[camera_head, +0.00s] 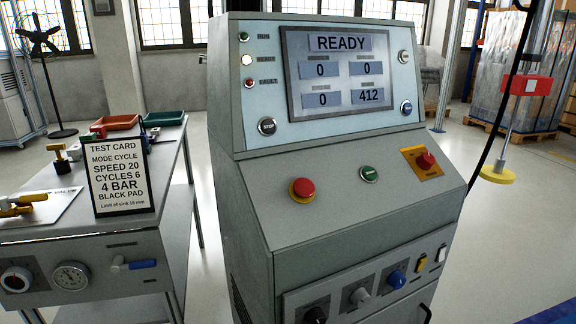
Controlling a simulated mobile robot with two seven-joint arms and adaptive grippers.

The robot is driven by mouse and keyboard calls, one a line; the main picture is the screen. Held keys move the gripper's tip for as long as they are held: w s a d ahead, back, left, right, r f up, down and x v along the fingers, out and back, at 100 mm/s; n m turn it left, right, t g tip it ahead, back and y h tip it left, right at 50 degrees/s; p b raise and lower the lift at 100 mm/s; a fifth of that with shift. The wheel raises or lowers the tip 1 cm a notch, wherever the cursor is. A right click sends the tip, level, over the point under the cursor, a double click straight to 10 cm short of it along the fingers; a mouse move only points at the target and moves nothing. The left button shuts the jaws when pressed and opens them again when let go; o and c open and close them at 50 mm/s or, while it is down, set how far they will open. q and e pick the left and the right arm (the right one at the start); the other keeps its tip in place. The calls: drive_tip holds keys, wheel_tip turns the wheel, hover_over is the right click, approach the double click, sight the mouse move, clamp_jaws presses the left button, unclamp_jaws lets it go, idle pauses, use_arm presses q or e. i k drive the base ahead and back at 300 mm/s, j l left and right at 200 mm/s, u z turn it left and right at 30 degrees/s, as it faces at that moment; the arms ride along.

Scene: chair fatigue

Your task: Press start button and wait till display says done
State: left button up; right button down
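The grey control console (345,215) stands in the centre. Its display (352,70) reads READY, with the values 0, 0, 0 and 412. A green button (369,173) sits in the middle of the sloped panel; its label is too small to read. A red mushroom button (303,188) is to its left, and a red knob (425,160) on a yellow plate is to its right. Neither of my grippers is in view.
A test card (120,175) stands on the grey bench (80,240) at left, listing speed 20, cycles 6, 4 bar, black pad. Several knobs, including a blue one (396,279), line the console's lower front. A yellow pad (497,175) hangs on a rod at right.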

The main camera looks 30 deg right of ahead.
sight(369, 173)
drive_tip(key=z, duration=1.35)
